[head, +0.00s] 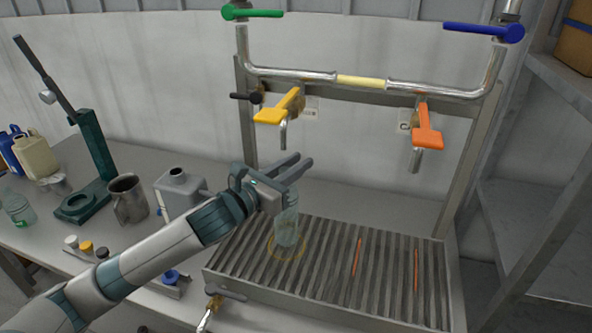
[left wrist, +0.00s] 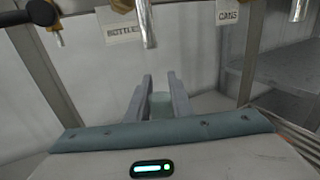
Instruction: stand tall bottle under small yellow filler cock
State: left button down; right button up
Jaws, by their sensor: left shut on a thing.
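The tall bottle (head: 287,225), clear and pale green, is upright over the yellow ring (head: 270,250) marked on the grated tray. I cannot tell whether its base touches the grate. My left gripper (head: 296,167) is shut on the bottle's upper part, which also shows between the fingers in the left wrist view (left wrist: 161,104). The small yellow filler cock (head: 270,114) hangs above the bottle, its metal spout (head: 283,134) pointing down over the gripper. The spout also shows in the left wrist view (left wrist: 147,25). My right gripper is not in view.
An orange-handled cock (head: 427,130) hangs to the right. The grated tray (head: 400,290) is otherwise clear, with two orange line marks. A metal jug (head: 127,200), a grey can (head: 178,190) and a green stand (head: 95,150) are at the left.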

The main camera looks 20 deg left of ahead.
pick_arm(q)
notch_tip(320, 180, down, 2)
jog(key=shift+f+p, duration=0.1)
jog(key=shift+p, duration=0.2)
jog(key=shift+f, duration=0.1)
jog(key=c, duration=1.6)
grip_release()
jog(key=shift+o, duration=0.2)
jog(key=shift+s, duration=0.15)
jog(key=b+v, duration=0.4)
jog(key=v, duration=0.8)
